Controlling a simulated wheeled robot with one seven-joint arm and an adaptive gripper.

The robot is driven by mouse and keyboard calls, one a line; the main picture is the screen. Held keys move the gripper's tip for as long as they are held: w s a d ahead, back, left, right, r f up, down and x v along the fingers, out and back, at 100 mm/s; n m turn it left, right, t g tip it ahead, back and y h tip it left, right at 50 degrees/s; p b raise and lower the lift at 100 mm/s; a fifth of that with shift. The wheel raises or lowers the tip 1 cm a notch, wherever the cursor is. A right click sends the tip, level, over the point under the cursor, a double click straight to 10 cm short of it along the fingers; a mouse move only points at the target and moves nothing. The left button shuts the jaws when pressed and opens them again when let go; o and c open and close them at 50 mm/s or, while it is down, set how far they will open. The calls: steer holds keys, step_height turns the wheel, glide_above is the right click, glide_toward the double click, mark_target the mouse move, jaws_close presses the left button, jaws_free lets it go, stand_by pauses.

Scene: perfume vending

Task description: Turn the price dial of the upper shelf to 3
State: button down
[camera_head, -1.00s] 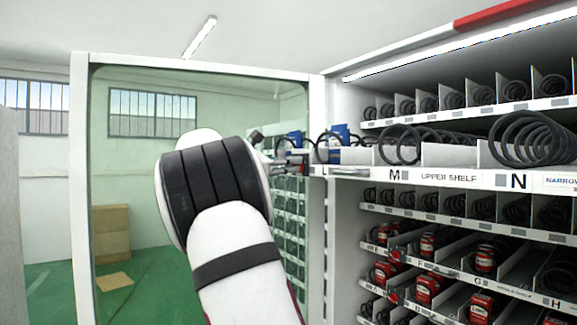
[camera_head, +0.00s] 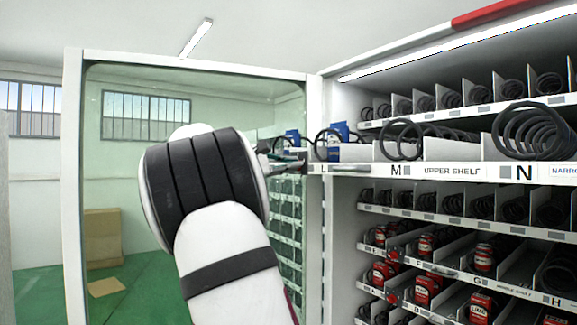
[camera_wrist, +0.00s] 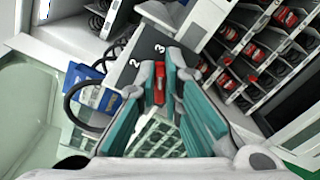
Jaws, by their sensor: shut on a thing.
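The upper shelf (camera_head: 440,170) is a long tray pulled out from the vending machine, labelled "UPPER SHELF". My gripper (camera_head: 288,163) is at its left end, beyond the L mark. In the wrist view, a dark grey price plate (camera_wrist: 146,62) shows the numbers 2 and 3. The price dial (camera_wrist: 159,83) shows as a red part between my teal fingers, which are shut on it. The red part lies just below the 3, with the 2 off to its left. My fingertips hide the rest of the dial, so exact alignment is unclear.
A blue box (camera_head: 341,140) stands by a black coil on the upper shelf. Lower shelves hold several red-labelled items (camera_head: 428,289). The open glass door (camera_head: 190,66) stands left, behind my arm. A cardboard box (camera_head: 102,238) is on the green floor.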

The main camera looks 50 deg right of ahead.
steer(key=shift+f, duration=0.1)
stand_by(0.3)
steer(key=c, duration=1.7)
jaws_free()
steer(key=v, duration=1.2)
